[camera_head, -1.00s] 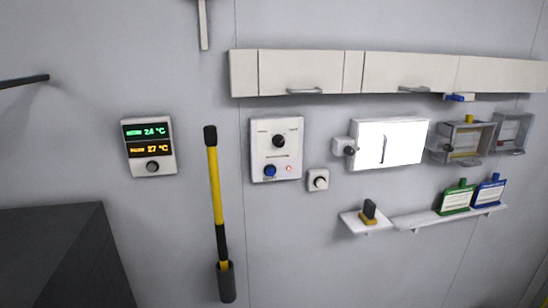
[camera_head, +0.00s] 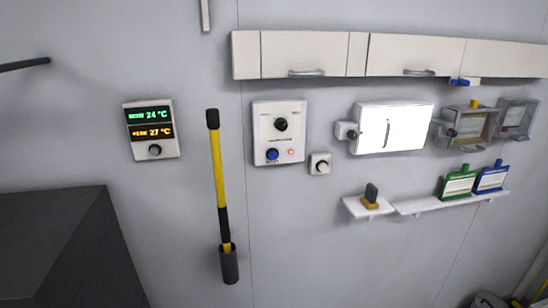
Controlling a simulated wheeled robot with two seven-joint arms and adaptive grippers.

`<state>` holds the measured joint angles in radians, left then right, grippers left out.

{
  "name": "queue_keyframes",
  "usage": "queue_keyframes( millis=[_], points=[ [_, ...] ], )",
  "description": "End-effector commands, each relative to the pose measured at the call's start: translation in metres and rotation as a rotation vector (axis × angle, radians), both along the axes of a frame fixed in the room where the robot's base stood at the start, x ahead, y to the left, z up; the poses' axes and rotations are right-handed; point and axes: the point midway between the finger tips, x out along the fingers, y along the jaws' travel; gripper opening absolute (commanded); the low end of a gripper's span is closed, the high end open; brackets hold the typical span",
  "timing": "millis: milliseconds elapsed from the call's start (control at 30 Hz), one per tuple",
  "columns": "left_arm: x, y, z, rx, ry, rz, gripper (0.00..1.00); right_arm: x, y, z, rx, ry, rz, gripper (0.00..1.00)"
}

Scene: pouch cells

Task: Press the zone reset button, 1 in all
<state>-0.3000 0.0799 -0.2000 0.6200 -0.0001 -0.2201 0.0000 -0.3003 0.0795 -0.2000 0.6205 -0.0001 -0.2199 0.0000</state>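A white control panel (camera_head: 280,133) is fixed to the grey wall near the middle of the head view. It carries a black knob (camera_head: 281,124), a blue button (camera_head: 272,155) and a small lit red lamp (camera_head: 291,152). The lettering on the panel is too small to read, so I cannot tell which control is the zone reset button. A small white box with a round knob (camera_head: 320,164) sits just right of the panel. Neither of my grippers shows in the view.
A thermostat (camera_head: 152,130) reads 24 °C and 27 °C. A yellow-black pole stands in a dark holder (camera_head: 229,264). White cabinets (camera_head: 410,57) hang above. A lit white box (camera_head: 391,128) and a shelf (camera_head: 430,204) are right. A dark block (camera_head: 55,240) fills the lower left.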

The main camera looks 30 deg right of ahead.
Motion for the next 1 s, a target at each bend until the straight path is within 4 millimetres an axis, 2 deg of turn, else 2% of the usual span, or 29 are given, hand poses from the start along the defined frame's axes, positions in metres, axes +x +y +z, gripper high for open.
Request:
queue_keyframes(
  millis=[300, 1000],
  points=[
    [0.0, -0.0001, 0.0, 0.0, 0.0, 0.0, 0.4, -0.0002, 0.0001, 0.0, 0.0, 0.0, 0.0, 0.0],
    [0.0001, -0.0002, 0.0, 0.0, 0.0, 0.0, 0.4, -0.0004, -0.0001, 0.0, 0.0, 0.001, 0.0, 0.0]
  ],
)
